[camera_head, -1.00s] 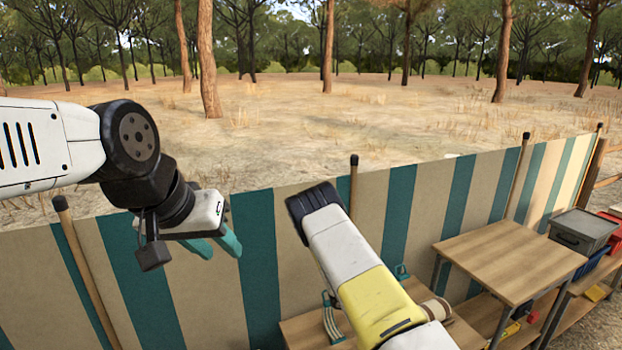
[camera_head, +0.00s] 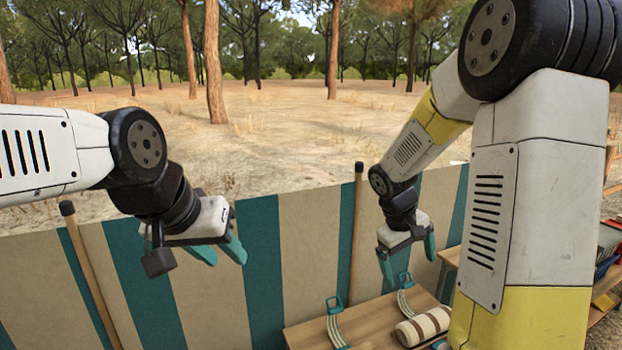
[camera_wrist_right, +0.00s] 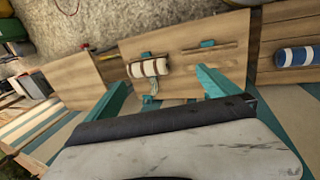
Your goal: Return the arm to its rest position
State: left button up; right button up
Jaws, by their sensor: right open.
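My right gripper (camera_head: 409,264) hangs above the low wooden bench with its teal fingers apart and nothing between them. In the right wrist view its open fingers (camera_wrist_right: 160,88) frame the bench, with the cream and brown striped roll (camera_wrist_right: 149,68) beyond and apart from them. My right arm is bent, its large white and yellow links filling the right of the head view. My left gripper (camera_head: 219,251) is raised at the left in front of the striped fence, its teal fingers apart and empty.
The wooden bench (camera_head: 372,318) carries the striped roll (camera_head: 424,325) and teal straps (camera_head: 335,322). The striped fence (camera_head: 310,250) runs behind it. A blue and white roll (camera_wrist_right: 298,56) lies on another wooden surface. My right arm hides much of the right side.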

jog(key=s+a+r+m+t+y, duration=0.2)
jog(key=s+a+r, duration=0.2)
jog(key=s+r, duration=0.3)
jog(key=s+a+r+m+t+y, duration=0.1)
jog(key=s+a+r+t+y, duration=0.2)
jog(key=s+a+r, duration=0.2)
jog(key=s+r, duration=0.3)
jog(key=s, duration=0.2)
jog(key=shift+m+y, duration=0.3)
jog(key=shift+m, duration=0.1)
jog(key=shift+r, duration=0.1)
